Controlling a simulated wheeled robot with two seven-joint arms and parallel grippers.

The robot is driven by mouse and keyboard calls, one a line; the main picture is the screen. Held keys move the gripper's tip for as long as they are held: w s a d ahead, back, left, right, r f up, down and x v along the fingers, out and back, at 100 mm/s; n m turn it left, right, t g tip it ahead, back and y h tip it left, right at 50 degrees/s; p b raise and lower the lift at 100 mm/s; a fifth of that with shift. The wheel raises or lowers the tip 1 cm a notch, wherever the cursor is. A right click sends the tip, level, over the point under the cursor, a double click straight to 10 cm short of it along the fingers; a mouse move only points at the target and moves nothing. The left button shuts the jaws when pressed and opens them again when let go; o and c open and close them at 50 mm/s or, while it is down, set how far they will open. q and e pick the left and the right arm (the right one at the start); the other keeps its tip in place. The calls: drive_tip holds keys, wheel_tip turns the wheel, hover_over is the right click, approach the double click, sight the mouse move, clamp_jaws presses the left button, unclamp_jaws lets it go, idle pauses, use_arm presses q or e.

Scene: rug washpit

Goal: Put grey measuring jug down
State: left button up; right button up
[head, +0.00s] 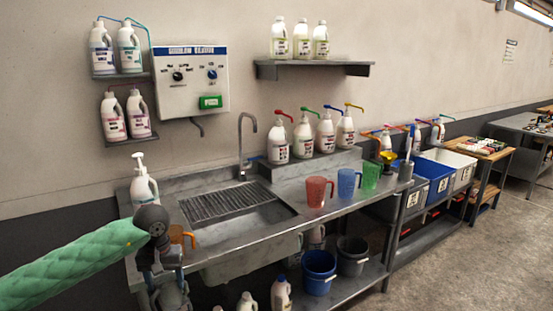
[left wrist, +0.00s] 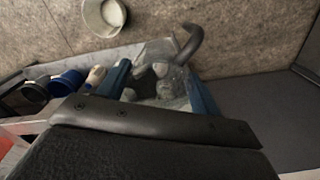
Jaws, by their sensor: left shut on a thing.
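My left gripper (head: 168,280) is low in front of the steel sink counter, below its front edge at the left. It is shut on the grey measuring jug (head: 173,297), whose lower part is cut off by the bottom of the head view. In the left wrist view the translucent grey jug (left wrist: 158,85) sits between the blue fingers of the left gripper (left wrist: 162,84), with its curved handle beyond. The wrist housing hides part of it. My right gripper is in neither view.
The counter (head: 255,241) holds red (head: 318,191), blue (head: 348,183) and green jugs (head: 371,176). An orange jug (head: 178,236) stands just behind my left wrist. The lower shelf (head: 338,294) carries a blue bucket (head: 319,270), a grey bucket (head: 352,256) and bottles. A pale bucket (left wrist: 105,16) is on the floor.

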use_arm(q)
drive_tip(key=s+d+f+m, duration=0.1)
drive_tip(key=s+d+f, duration=0.6)
drive_tip(key=d+f, duration=0.2)
drive_tip(key=shift+s+d+f+m, duration=0.2)
drive_tip(key=shift+d+f+m, duration=0.1)
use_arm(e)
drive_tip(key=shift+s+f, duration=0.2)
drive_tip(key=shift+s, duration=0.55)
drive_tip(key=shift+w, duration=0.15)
